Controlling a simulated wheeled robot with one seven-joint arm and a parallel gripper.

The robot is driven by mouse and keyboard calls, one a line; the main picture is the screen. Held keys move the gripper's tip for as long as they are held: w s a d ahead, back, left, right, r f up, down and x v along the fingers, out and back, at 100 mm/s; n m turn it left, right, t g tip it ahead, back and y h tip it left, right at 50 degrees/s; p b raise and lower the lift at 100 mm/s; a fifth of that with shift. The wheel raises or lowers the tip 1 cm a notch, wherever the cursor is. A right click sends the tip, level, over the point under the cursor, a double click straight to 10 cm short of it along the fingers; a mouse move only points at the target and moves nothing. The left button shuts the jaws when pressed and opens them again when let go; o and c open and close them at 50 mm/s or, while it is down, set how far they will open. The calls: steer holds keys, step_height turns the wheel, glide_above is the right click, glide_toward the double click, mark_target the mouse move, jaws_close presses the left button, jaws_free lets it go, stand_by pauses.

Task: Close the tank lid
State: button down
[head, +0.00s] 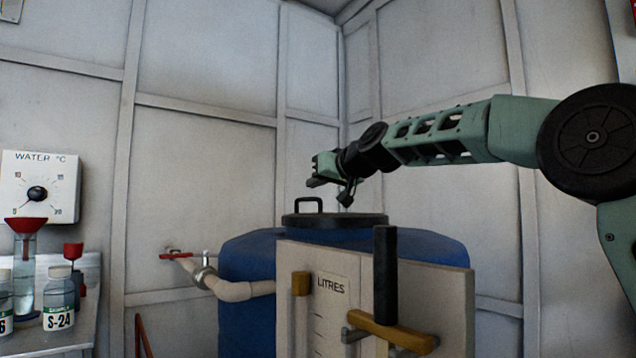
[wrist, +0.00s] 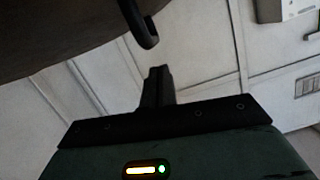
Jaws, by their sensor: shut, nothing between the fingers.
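The blue tank (head: 247,262) stands in the corner behind a beige panel. Its dark round lid (head: 350,221) lies across the tank top and looks about level; I cannot tell whether it is fully seated. A black loop handle (head: 309,200) stands up on the lid's left part. My gripper (head: 314,183) is just above the handle, apart from it, with its fingers shut and empty. In the wrist view my shut fingers (wrist: 157,88) show in the middle. A dark surface, likely the lid (wrist: 60,30), fills the upper left, with a black curved bar, likely the handle (wrist: 148,38), beside it.
The beige panel (head: 440,300) with a litres scale, a black upright post (head: 385,275) and a wooden lever (head: 390,331) stands before the tank. A pipe with a red valve handle (head: 176,253) is at left. Bottles (head: 58,298) stand on a shelf at far left.

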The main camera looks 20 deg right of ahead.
step_height(320, 180, up, 2)
steer(key=shift+r+p, duration=0.1)
steer(key=shift+p, duration=0.4)
steer(key=b+v, duration=0.3)
steer(key=v, duration=0.7)
steer(key=shift+d+f+b, duration=0.25)
steer(key=shift+b, duration=0.05)
